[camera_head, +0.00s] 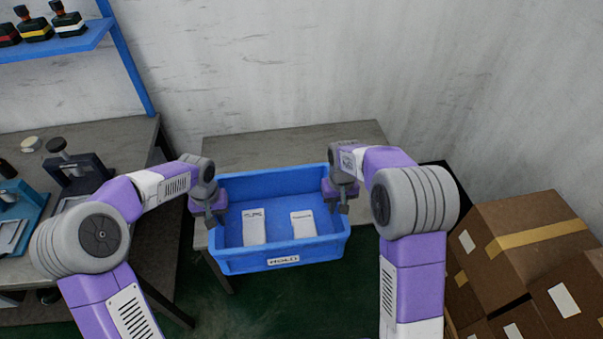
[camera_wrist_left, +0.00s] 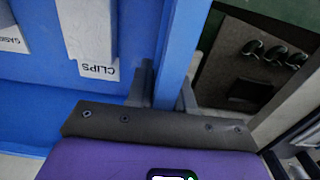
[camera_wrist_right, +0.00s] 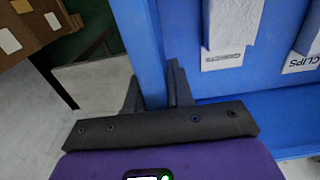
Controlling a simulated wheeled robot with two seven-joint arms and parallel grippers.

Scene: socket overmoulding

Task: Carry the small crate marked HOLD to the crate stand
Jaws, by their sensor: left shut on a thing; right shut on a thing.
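The blue crate marked HOLD (camera_head: 240,268) is held level between my two grippers, with its label on the near wall. Two white packs lie in it, the left one (camera_head: 254,228) and the right one (camera_head: 303,224); the wrist views show one lettered CLIPS (camera_wrist_left: 95,35). My left gripper (camera_head: 215,214) is shut on the crate's left wall, which also shows in the left wrist view (camera_wrist_left: 183,50). My right gripper (camera_head: 342,204) is shut on the right wall, seen in the right wrist view (camera_wrist_right: 142,50). The crate's underside is hidden.
A grey-topped table or stand (camera_head: 290,138) is behind and partly under the crate; I cannot tell whether they touch. A workbench (camera_head: 110,140) with tools is at left, below a blue shelf (camera_head: 60,42) with bottles. Cardboard boxes (camera_head: 520,225) are stacked at right.

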